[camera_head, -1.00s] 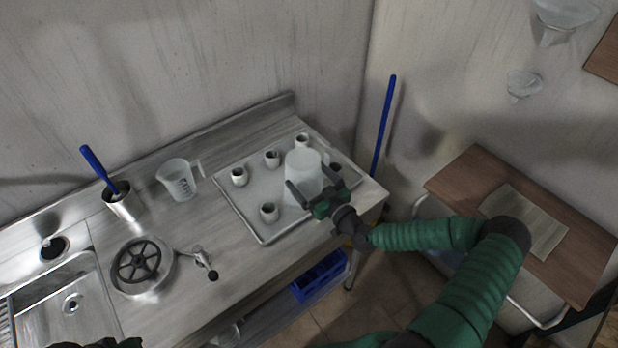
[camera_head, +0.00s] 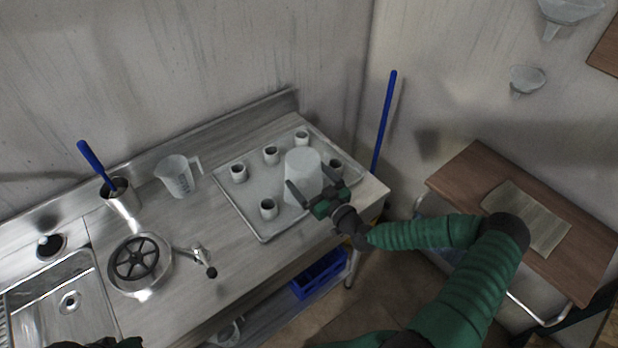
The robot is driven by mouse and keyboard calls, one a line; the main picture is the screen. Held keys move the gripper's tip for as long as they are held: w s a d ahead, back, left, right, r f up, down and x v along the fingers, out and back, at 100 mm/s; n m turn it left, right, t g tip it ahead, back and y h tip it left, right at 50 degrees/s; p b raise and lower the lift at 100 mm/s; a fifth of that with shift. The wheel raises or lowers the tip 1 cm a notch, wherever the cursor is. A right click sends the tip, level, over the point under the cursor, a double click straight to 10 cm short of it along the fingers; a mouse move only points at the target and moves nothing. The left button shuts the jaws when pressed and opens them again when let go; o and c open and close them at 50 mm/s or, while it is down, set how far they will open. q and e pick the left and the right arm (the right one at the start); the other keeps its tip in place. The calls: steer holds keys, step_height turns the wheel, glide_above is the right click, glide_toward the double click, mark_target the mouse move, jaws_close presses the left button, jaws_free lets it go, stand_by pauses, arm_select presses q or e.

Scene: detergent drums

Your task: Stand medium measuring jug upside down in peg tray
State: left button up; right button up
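The whitish measuring jug (camera_head: 302,166) stands upside down, upright and without visible tilt, at the right part of the grey peg tray (camera_head: 249,224). Any peg beneath it is hidden. My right gripper (camera_head: 311,182) is at the jug's near right side, its dark fingers spread apart. One finger shows in front of the jug and the other by its right side; I see no clear grip. Only a dark green piece of my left arm shows at the bottom left edge, and its fingers are out of view.
Several white pegs (camera_head: 268,208) stand bare in the tray. Another measuring jug (camera_head: 178,178) stands upright left of it. A blue crate (camera_head: 320,273) is below.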

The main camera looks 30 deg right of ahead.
steer(key=o, duration=1.7)
steer(key=s, duration=0.5)
steer(key=s+b, duration=0.1)
steer(key=s, duration=0.5)
steer(key=s+b, duration=0.1)
steer(key=s, duration=0.5)
steer(key=shift+d+f, duration=0.1)
steer(key=shift+d, duration=0.2)
